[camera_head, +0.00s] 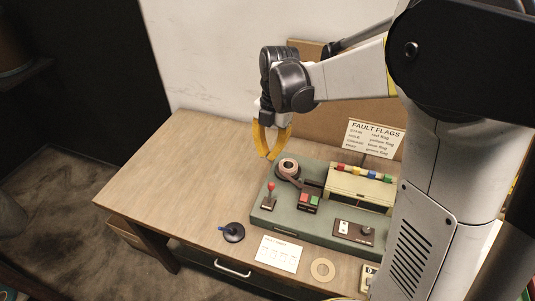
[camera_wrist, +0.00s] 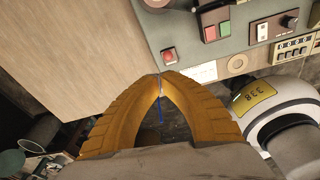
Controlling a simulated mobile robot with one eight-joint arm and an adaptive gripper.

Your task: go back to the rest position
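My gripper (camera_head: 269,156) hangs in the air above the back of the bench, left of the tape machine. Its two curved yellow fingers meet at the tips, and I see nothing held there in the head view. The fingers fill the middle of the wrist view (camera_wrist: 160,76). A thin blue thing (camera_wrist: 161,108) shows between them, and I cannot tell how far beyond them it is. The green machine base (camera_head: 262,216) carries a tape roll (camera_head: 288,168), a red-knobbed lever (camera_head: 270,189) and red and green buttons (camera_head: 309,199).
The wooden bench (camera_head: 170,180) is clear at left. A blue-handled piece on a dark round base (camera_head: 233,233), a white card (camera_head: 279,253) and a tan ring (camera_head: 322,270) lie along the front. A fault flags sign (camera_head: 375,138) stands behind a cream box (camera_head: 358,187) with coloured flags.

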